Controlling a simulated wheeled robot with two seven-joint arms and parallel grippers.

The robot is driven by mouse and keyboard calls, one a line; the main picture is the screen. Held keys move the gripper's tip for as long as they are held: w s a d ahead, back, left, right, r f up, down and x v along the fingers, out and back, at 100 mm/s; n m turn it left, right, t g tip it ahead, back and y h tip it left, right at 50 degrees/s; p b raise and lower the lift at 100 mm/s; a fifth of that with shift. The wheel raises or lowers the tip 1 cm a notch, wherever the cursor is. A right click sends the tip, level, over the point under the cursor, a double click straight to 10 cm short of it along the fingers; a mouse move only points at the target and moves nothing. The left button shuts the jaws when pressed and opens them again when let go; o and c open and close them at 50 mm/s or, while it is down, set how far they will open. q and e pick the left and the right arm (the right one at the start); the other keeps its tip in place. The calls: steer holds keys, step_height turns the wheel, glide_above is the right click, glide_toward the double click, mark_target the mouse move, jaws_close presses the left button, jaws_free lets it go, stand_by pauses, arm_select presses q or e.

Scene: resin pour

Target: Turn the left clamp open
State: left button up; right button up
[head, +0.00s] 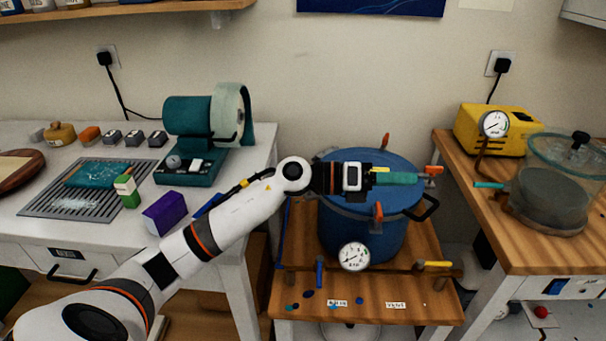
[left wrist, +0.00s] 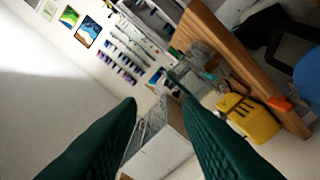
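A blue pot (head: 345,235) with a blue lid stands on a low wooden bench. Orange clamps show at its rim: one at the back (head: 386,141), one at the right (head: 433,170) and one at the front (head: 378,210). No clamp shows on the pot's left side, where my arm covers part of the rim. My left gripper (head: 418,178) reaches over the lid from the left, its green fingers pointing at the right clamp. In the left wrist view the fingers (left wrist: 160,100) are apart with nothing held. An orange clamp (left wrist: 280,104) lies right of them. My right gripper is not in view.
A dial gauge (head: 354,256), a blue lever (head: 320,271) and a yellow lever (head: 437,264) sit along the pot's front. The right table holds a yellow box (head: 490,128) and a glass vessel (head: 550,195). A green machine (head: 200,130) stands on the left table.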

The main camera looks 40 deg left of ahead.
arm_select(q)
steer(key=s+a+m+g+y, duration=0.1)
steer(key=a+m+g+y, duration=0.4)
steer(key=a+y, duration=1.45)
steer(key=w+a+f+h, duration=0.1)
steer(key=f+h, duration=0.1)
steer(key=f, duration=0.1)
steer(key=w+a+f+n+h, duration=0.1)
steer(key=f+h, duration=0.1)
steer(key=f, duration=0.2)
steer(key=w+a+f+h, duration=0.1)
steer(key=a+f+h, duration=0.1)
steer(key=f, duration=0.1)
steer(key=shift+w+f+g, duration=0.2)
steer(key=shift+w+g, duration=0.1)
steer(key=shift+g, duration=0.1)
jaws_close()
